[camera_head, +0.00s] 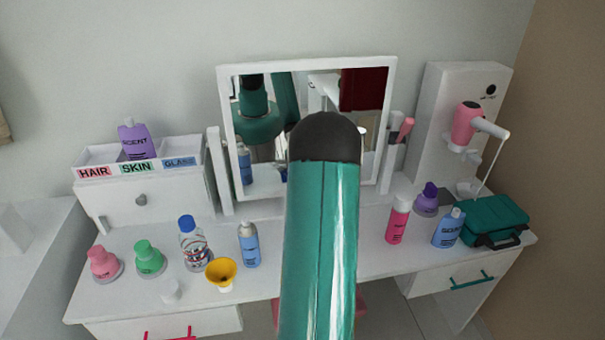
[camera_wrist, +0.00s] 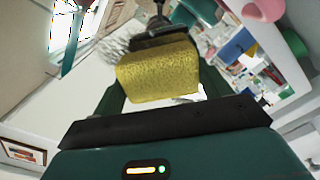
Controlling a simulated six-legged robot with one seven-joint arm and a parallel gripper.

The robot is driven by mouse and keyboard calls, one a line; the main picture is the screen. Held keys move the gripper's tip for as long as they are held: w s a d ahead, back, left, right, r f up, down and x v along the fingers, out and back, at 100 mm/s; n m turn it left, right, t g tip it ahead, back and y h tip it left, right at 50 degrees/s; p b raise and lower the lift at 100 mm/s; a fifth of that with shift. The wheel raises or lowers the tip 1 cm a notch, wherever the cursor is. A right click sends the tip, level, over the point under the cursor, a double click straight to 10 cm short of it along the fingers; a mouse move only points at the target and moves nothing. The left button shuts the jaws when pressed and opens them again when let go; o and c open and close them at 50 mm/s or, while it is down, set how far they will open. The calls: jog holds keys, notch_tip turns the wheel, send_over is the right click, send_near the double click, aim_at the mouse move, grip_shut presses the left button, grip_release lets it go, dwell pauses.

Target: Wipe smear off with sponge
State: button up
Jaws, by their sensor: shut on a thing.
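A white-framed mirror (camera_head: 306,60) stands on the vanity table, and my green arm covers its middle and lower part in the head view. My gripper (camera_wrist: 160,88) is shut on a yellow sponge (camera_wrist: 157,72) in the wrist view. The sponge sits between the two dark green fingers. A whitish, streaky patch, apparently the smear (camera_wrist: 116,42), shows beyond the sponge and is partly hidden by it. Reflections of the room and my body fill the view around it. I cannot tell whether the sponge touches the glass. The gripper and sponge are hidden in the head view.
The white tabletop (camera_head: 190,285) holds bottles left and right of my arm, including a blue one (camera_head: 249,245) and a pink one (camera_head: 398,220). A yellow funnel (camera_head: 221,273) stands near the front. A green case (camera_head: 490,220) and a pink hairdryer (camera_head: 468,124) are at right.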

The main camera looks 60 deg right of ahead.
aim_at(267, 169)
jog(key=shift+s+d+r, duration=0.15)
jog(key=shift+s+d, duration=1.05)
jog(key=s+d, duration=0.3)
jog(key=s, duration=0.1)
jog(key=shift+d, duration=0.2)
jog(key=shift+w+a, duration=0.1)
jog(key=shift+w, duration=0.05)
jog(key=shift+w+a, duration=0.6)
jog(key=shift+w, duration=0.2)
jog(key=shift+w+a, duration=0.55)
jog(key=shift+w, duration=0.25)
jog(key=shift+w+a, duration=1.9)
jog(key=shift+w, duration=0.15)
jog(key=shift+w+a, duration=1.6)
jog(key=shift+w, duration=0.15)
jog(key=shift+w+a, duration=1.55)
jog(key=shift+w, duration=0.2)
jog(key=shift+w+a, duration=0.6)
jog(key=shift+w, duration=0.15)
